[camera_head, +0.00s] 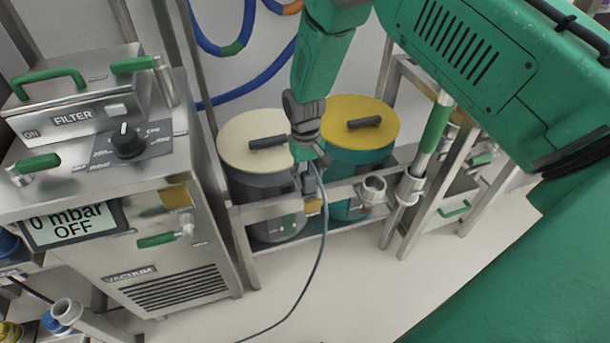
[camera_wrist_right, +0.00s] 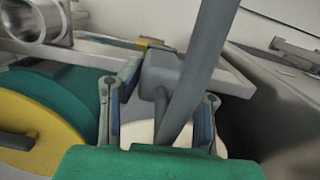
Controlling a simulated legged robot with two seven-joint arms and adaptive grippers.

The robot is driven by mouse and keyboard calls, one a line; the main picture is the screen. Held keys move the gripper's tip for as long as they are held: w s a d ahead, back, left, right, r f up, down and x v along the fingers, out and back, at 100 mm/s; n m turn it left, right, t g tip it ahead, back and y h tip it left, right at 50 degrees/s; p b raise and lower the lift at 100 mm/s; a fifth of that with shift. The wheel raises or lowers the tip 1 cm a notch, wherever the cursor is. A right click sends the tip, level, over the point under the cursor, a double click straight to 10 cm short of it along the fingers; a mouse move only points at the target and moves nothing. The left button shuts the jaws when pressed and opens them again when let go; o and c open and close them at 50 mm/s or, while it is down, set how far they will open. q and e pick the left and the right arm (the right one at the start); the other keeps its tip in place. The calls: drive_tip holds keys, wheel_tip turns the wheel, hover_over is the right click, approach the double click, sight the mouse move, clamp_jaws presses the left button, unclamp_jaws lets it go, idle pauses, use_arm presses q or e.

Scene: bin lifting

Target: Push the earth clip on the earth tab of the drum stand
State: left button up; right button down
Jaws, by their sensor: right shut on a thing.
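My right gripper (camera_head: 306,172) reaches down from above, at the front rail of the steel drum stand (camera_head: 265,212). It is shut on the grey earth clip (camera_wrist_right: 172,74), whose grey cable (camera_head: 322,235) hangs down to the floor. In the right wrist view the clip sits between the two fingers of the gripper (camera_wrist_right: 160,118), and the cable crosses in front of it. A small yellow-brass piece (camera_head: 313,206) on the rail, perhaps the earth tab, is just below the gripper. Whether the clip touches it is hidden. My left gripper is not in view.
A cream-lidded drum (camera_head: 240,135) and a yellow-lidded drum (camera_head: 375,112) stand close behind the rail. A steel pipe end (camera_head: 373,190) juts from the rail to the right. The vacuum unit (camera_head: 160,245) stands at left. Floor in front is clear except for the cable.

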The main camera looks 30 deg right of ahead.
drive_tip(key=shift+d+f, duration=0.65)
drive_tip(key=shift+d, duration=0.05)
drive_tip(key=shift+d+f, duration=0.1)
drive_tip(key=shift+d, duration=0.05)
drive_tip(key=shift+a, duration=0.65)
drive_tip(key=shift+a+b, duration=0.1)
drive_tip(key=shift+b, duration=0.2)
drive_tip(key=shift+f, duration=0.15)
drive_tip(key=shift+d+f+b, duration=0.35)
drive_tip(key=shift+d+f, duration=0.1)
drive_tip(key=shift+f, duration=0.1)
drive_tip(key=shift+d+f, duration=0.35)
drive_tip(key=shift+f, duration=0.1)
drive_tip(key=shift+a+r, duration=0.15)
drive_tip(key=shift+a, duration=0.4)
drive_tip(key=shift+d+f+b, duration=0.4)
drive_tip(key=shift+d+f, duration=0.15)
drive_tip(key=shift+d, duration=0.1)
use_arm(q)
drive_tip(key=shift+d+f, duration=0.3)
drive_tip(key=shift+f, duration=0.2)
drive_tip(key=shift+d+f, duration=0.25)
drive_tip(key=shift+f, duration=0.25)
use_arm(e)
drive_tip(key=shift+f, duration=0.1)
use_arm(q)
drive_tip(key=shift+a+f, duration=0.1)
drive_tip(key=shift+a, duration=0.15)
use_arm(e)
drive_tip(key=shift+a, duration=0.3)
